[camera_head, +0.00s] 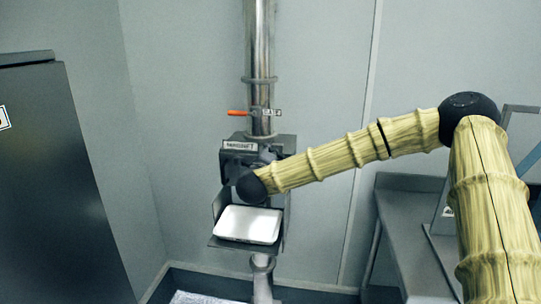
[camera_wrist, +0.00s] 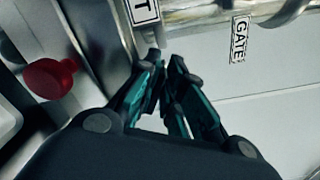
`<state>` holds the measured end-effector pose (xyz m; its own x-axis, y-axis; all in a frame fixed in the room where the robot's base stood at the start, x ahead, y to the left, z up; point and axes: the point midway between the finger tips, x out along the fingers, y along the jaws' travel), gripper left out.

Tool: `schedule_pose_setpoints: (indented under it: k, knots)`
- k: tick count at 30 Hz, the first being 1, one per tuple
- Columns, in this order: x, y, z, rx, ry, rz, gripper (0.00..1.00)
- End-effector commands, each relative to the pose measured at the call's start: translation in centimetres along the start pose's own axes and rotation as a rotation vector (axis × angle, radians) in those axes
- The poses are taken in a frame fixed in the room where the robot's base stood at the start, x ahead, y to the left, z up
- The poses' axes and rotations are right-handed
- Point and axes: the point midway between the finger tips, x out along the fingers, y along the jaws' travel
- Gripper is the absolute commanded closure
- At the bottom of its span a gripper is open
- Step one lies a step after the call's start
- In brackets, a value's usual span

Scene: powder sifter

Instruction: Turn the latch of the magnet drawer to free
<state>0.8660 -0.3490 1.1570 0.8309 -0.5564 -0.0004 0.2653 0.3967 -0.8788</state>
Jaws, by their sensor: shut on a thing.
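The magnet drawer housing (camera_head: 283,143) is a dark grey box on the vertical pipe in the head view, with a white label (camera_head: 239,145) on its front. In the wrist view, my gripper (camera_wrist: 163,68) has its teal fingers close together at the drawer's metal front, just under a white label (camera_wrist: 143,10) ending in "T". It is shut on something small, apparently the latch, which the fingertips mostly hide. The latch's angle cannot be told. A red knob (camera_wrist: 50,78) stands left of the fingers, apart from them. In the head view my wrist hides the gripper.
An orange lever (camera_head: 237,113) sticks out left from the steel pipe (camera_head: 262,50) above the housing. A "GATE" label (camera_wrist: 240,38) shows in the wrist view. A white tray (camera_head: 248,224) rests on a shelf below. A dark cabinet (camera_head: 60,180) stands left, a grey bench (camera_head: 405,220) right.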

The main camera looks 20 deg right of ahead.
Motion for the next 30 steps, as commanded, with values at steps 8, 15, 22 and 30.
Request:
schedule_pose_setpoints:
  k: [8, 15, 22, 30]
  knots:
    - [-0.1, 0.6, 0.0, -0.244, -0.002, 0.0, 1.0]
    - [-0.1, 1.0, -0.1, -0.399, -0.002, 0.001, 1.0]
    - [-0.1, 1.2, -0.3, -0.483, 0.0, 0.002, 1.0]
    - [-0.1, 1.3, -0.3, -0.515, -0.001, 0.003, 1.0]
